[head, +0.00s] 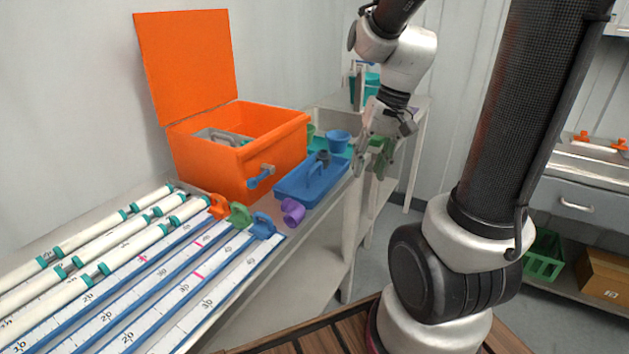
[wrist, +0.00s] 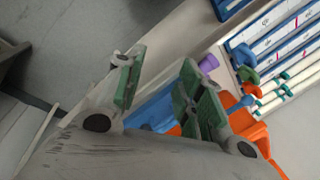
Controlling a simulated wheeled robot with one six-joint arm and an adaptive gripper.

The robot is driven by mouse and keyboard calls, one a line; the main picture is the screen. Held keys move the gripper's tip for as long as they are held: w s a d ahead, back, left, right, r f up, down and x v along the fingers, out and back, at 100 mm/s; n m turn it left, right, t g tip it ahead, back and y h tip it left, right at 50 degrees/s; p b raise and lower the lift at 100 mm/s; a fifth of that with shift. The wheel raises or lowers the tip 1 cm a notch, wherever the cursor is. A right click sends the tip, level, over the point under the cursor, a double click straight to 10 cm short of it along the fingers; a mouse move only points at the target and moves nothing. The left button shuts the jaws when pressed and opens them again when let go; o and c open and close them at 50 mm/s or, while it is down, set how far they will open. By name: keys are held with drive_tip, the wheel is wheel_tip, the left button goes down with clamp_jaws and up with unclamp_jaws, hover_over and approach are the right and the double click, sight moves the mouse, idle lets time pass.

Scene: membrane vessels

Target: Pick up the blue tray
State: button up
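The blue tray (head: 322,186) is a low open box with a raised middle handle. It sits on the bench in the head view, right of the orange toolbox, with a dark grey fitting at its far end. My gripper (head: 372,160) hangs to the right of the tray near the bench edge, apart from it. In the wrist view my gripper (wrist: 161,72) has its two green-padded fingers spread with nothing held between them. Part of the blue tray (wrist: 152,114) shows behind the fingers; the rest is hidden by them.
The open orange toolbox (head: 240,165) stands left of the tray. A purple pipe fitting (head: 292,211) lies at its near end. A blue cup (head: 338,141) and a teal tray stand behind. White tubes and blue-edged rulers (head: 190,280) fill the near bench.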

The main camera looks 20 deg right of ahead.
drive_tip(key=w+f+m+t+y, duration=0.1)
drive_tip(key=w+f+m, duration=0.15)
drive_tip(key=w, duration=0.35)
drive_tip(key=w+f+m+t+y, duration=0.1)
drive_tip(key=w+f+m, duration=0.1)
drive_tip(key=w+f, duration=0.3)
drive_tip(key=m+t, duration=0.2)
approach(314, 167)
wheel_tip(314, 167, down, 2)
drive_tip(key=w, duration=0.1)
drive_tip(key=x, duration=0.8)
drive_tip(key=shift+a+f, duration=0.15)
drive_tip(key=shift+a, duration=0.25)
clamp_jaws()
